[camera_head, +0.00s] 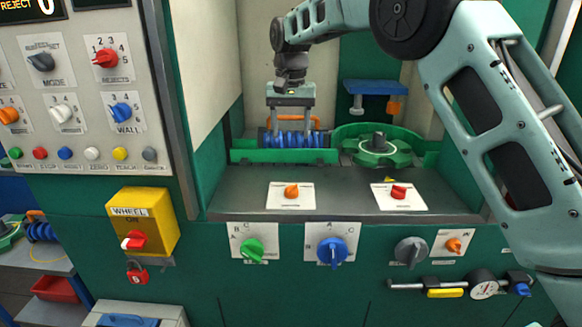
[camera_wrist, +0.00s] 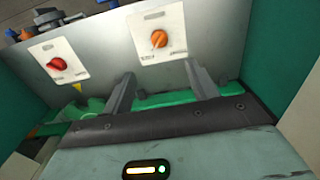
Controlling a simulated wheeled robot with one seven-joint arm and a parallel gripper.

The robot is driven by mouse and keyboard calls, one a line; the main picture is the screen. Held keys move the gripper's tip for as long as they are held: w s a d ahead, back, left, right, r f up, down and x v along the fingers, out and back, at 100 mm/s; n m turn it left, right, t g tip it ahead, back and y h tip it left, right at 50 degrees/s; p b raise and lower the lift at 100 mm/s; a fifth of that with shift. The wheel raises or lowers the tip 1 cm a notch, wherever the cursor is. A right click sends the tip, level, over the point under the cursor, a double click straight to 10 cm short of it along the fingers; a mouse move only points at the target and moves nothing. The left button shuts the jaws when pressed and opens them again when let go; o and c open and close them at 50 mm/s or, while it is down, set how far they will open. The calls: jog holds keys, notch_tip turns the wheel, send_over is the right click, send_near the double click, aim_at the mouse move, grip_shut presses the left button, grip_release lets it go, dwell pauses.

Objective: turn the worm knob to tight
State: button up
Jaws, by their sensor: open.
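An orange knob (camera_head: 291,191) sits on a white plate on the grey ledge, in front of the blue worm screw (camera_head: 295,139). A red knob (camera_head: 398,192) sits on another plate to its right, in front of the green star wheel (camera_head: 378,149). The plate lettering is too small to read, so I cannot confirm which is the worm knob. My gripper (camera_head: 291,117) is open and empty, pointing down above the worm, behind the orange knob and apart from it. In the wrist view, the orange knob (camera_wrist: 158,39) shows beyond the open fingertips (camera_wrist: 160,76), with the red knob (camera_wrist: 57,63) at left.
The front panel below the ledge carries a green knob (camera_head: 253,249), a blue knob (camera_head: 332,251), a grey knob (camera_head: 411,251) and a small orange knob (camera_head: 454,245). A blue bracket (camera_head: 376,88) stands behind the star wheel. The ledge around the two plates is clear.

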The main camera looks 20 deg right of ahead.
aim_at(291, 186)
notch_tip(291, 186, down, 17)
jog(key=p, duration=0.3)
jog(key=shift+w+d, duration=0.15)
jog(key=c, duration=1)
